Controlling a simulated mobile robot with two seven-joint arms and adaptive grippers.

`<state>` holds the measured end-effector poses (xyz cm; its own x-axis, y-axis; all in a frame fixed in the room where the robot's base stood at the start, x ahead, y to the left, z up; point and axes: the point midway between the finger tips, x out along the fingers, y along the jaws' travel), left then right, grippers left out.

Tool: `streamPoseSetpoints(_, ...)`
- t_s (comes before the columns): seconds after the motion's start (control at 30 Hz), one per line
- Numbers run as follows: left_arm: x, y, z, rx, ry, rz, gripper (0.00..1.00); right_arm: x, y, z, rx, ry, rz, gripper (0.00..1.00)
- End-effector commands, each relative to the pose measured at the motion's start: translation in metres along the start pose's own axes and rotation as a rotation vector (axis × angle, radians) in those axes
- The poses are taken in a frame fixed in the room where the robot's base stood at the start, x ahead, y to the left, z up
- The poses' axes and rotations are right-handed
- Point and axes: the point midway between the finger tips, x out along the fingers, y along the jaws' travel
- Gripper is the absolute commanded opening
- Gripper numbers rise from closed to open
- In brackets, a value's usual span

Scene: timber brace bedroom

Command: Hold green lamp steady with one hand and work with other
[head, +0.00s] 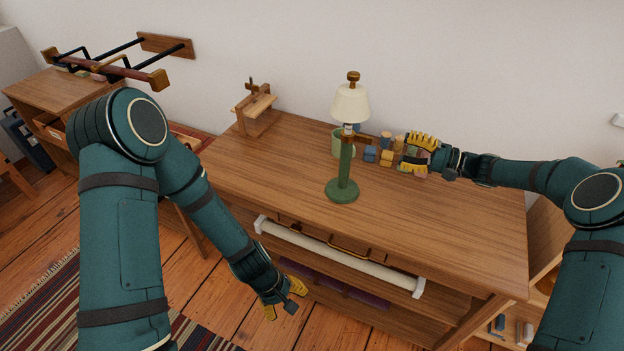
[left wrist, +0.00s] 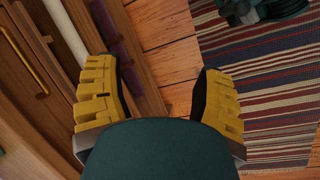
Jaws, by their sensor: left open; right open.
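The green lamp (head: 344,178) stands upright on the wooden dresser top, with a round green base, a cream shade (head: 350,104) and a brown knob on top. My right gripper (head: 418,152) is open above the dresser top, to the right of the lamp and apart from it, close to several small blocks. My left gripper (head: 286,299) is open and low, in front of the dresser and below its top. In the left wrist view its yellow fingers (left wrist: 162,100) are spread, with nothing between them but the floor behind.
A green cup (head: 338,143) stands behind the lamp, beside blue and yellow blocks (head: 386,159). A small wooden stand (head: 254,106) is at the dresser's back left. A white rail (head: 340,257) runs along the dresser's front. The dresser top (head: 445,230) is clear at front right.

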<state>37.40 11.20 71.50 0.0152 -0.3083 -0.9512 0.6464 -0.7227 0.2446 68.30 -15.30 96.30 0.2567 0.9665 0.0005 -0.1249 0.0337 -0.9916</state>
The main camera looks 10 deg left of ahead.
Motion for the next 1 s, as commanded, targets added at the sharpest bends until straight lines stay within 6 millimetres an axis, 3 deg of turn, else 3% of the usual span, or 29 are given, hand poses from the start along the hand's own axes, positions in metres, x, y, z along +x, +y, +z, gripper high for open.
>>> streamPoseSetpoints(0.27,-0.014,0.044,-0.013,-0.452,-0.120,0.098,0.68,0.000,0.000,0.000,0.000,0.000,0.000,0.46)
streamPoseSetpoints(0.47,-0.032,0.093,-0.031,-0.758,-0.225,0.245,0.68,0.000,0.000,0.000,0.000,0.000,0.001,0.46)
streamPoseSetpoints(0.8,-0.091,0.182,-0.092,-1.204,-0.414,0.626,0.68,0.000,0.000,0.000,0.000,0.000,0.001,0.46)
streamPoseSetpoints(1.0,-0.127,0.213,-0.128,-1.363,-0.495,0.829,0.68,0.000,0.000,0.000,0.000,0.000,0.001,0.46)
